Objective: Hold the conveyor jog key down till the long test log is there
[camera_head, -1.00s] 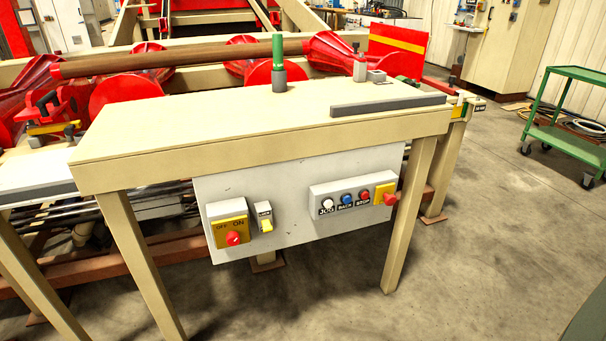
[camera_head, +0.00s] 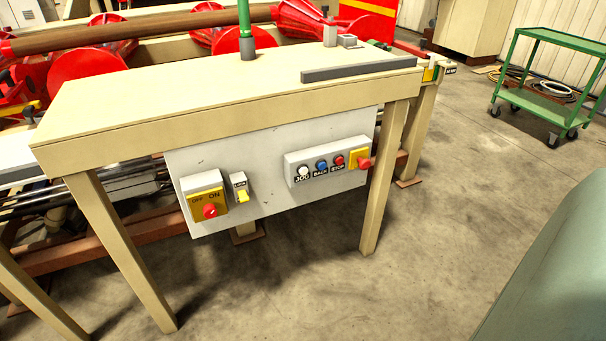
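The conveyor jog key is the white button (camera_head: 303,171) above the label JOG, at the left end of a grey button box on the front panel. A blue BACK button (camera_head: 321,165) and a red STOP button (camera_head: 339,160) sit to its right. A long brown log (camera_head: 140,30) lies across the red rollers behind the bench; its left end reaches near the picture's left edge. My gripper is not in view, and nothing touches the JOG button.
A red mushroom knob on a yellow plate (camera_head: 354,155) sits right of STOP. A red rotary OFF/ON switch (camera_head: 209,211) and a yellow lock lever (camera_head: 242,196) are at the panel's left. A green cart (camera_head: 550,108) stands at the right. The floor before the bench is clear.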

